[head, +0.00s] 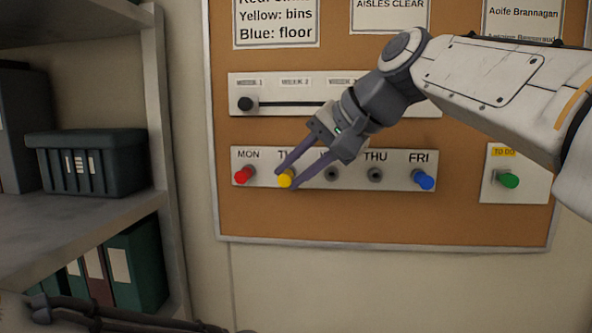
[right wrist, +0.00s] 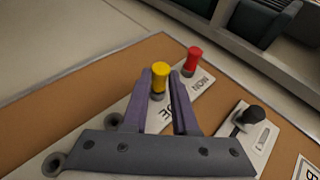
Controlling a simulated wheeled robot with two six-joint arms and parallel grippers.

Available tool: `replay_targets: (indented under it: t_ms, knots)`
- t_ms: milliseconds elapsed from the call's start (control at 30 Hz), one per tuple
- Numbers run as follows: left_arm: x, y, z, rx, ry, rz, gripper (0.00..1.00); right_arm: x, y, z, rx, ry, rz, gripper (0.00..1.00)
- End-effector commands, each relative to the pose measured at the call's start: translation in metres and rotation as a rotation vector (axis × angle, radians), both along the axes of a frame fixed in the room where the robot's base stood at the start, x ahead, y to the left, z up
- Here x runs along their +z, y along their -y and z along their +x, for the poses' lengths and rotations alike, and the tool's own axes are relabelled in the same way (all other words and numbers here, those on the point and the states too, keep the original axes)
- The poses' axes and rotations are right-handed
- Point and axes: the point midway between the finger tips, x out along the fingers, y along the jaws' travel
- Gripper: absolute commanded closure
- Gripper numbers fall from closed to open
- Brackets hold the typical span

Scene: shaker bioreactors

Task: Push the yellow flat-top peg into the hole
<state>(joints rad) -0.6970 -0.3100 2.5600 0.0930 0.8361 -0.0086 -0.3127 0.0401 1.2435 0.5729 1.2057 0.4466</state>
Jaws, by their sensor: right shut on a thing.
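The yellow flat-top peg (head: 286,178) is at the TUE hole of the white day strip (head: 400,181) on the corkboard. It also shows in the right wrist view (right wrist: 160,77), standing out from the strip over a grey collar. My right gripper (head: 284,179) is shut on the yellow peg, with one purple finger on each side of it; the fingers also show in the right wrist view (right wrist: 161,82). How deep the peg sits is hard to tell. Dark parts of my left arm show at the bottom left of the head view; its finger state is unclear.
A red peg (head: 243,174) sits at MON, a blue peg (head: 423,180) at FRI. Empty holes show by WED (head: 331,174) and THU (head: 375,175). A green peg (head: 508,180) is at the right. A slider with a black knob (head: 246,104) is above. Shelves stand left.

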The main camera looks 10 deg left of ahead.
Motion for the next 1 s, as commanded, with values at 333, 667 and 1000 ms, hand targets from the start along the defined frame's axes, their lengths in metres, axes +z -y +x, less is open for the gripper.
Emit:
replay_targets:
  t_ms: [333,667,1000]
  knots:
    - [0.0038,0.0000,0.0000,0.000,0.000,0.000,0.50,0.0007,0.0000,0.0056,-0.001,0.001,0.000,1.00]
    - [0.0052,0.0000,0.0000,0.000,0.000,0.000,0.50,0.0001,0.0000,0.0087,0.000,0.001,0.001,0.70]
    - [0.0052,0.0000,0.0001,0.001,0.000,0.000,0.50,0.0001,0.0000,0.0084,-0.001,0.001,0.000,0.38]
